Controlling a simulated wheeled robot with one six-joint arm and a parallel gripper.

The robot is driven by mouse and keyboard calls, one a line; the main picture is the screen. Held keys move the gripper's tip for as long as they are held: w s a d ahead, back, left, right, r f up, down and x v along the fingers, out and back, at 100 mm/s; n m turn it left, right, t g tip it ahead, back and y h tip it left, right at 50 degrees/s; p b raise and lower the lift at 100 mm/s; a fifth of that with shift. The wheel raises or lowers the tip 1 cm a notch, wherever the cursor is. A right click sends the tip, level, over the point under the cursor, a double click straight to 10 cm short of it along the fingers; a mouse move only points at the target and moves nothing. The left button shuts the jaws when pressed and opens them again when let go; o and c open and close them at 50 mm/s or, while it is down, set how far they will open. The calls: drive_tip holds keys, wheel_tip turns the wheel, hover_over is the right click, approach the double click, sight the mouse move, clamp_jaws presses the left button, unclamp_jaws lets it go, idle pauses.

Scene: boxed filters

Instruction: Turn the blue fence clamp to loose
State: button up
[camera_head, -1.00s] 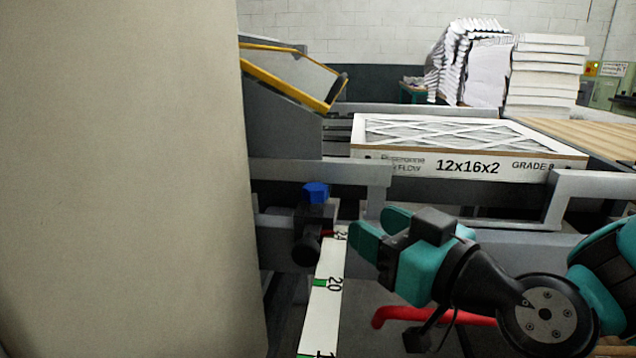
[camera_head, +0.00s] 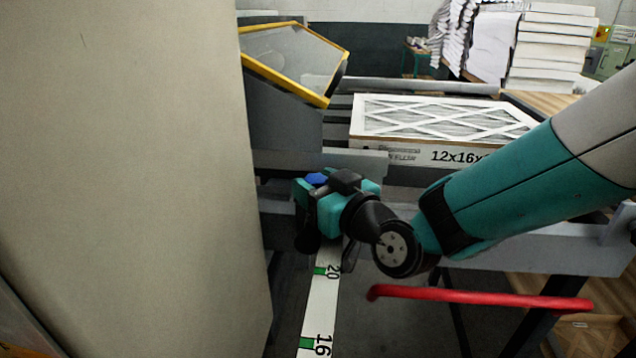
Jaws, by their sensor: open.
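The blue fence clamp knob (camera_head: 316,180) sits on its dark block at the left end of the grey rail, above the white scale. Only its blue top shows; my gripper hides the rest. My gripper (camera_head: 304,192) is at the knob, its teal fingers reaching left around or beside it. The jaws are open. I cannot tell whether a finger touches the knob. The white scale (camera_head: 321,299) with green marks, showing 20 and 16, runs down toward me below the gripper.
A boxed filter (camera_head: 400,155) lies on the machine behind my arm. A yellow-edged guard (camera_head: 290,82) stands above the clamp. A large beige panel (camera_head: 120,180) fills the left. A red bar (camera_head: 480,297) runs below my arm. Stacked filters (camera_head: 550,55) stand at the back right.

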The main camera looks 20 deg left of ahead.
drive_tip(key=c, duration=0.7)
drive_tip(key=shift+o, duration=0.2)
drive_tip(key=shift+w+f+b, duration=0.1)
drive_tip(key=shift+f+b, duration=0.15)
drive_tip(key=shift+b, duration=0.6)
drive_tip(key=g+b, duration=0.1)
drive_tip(key=b, duration=0.2)
drive_tip(key=shift+w+f+n+y, duration=0.1)
drive_tip(key=shift+f+n+y, duration=0.05)
drive_tip(key=shift+n+y, duration=0.2)
drive_tip(key=n+g+y+b, duration=0.1)
drive_tip(key=g+b, duration=0.1)
drive_tip(key=b, duration=0.2)
drive_tip(key=shift+n, duration=0.25)
drive_tip(key=shift+r+n+g+b, duration=0.4)
drive_tip(key=shift+g+b, duration=0.2)
drive_tip(key=shift+b, duration=0.25)
drive_tip(key=o, duration=0.7)
drive_tip(key=shift+c, duration=0.2)
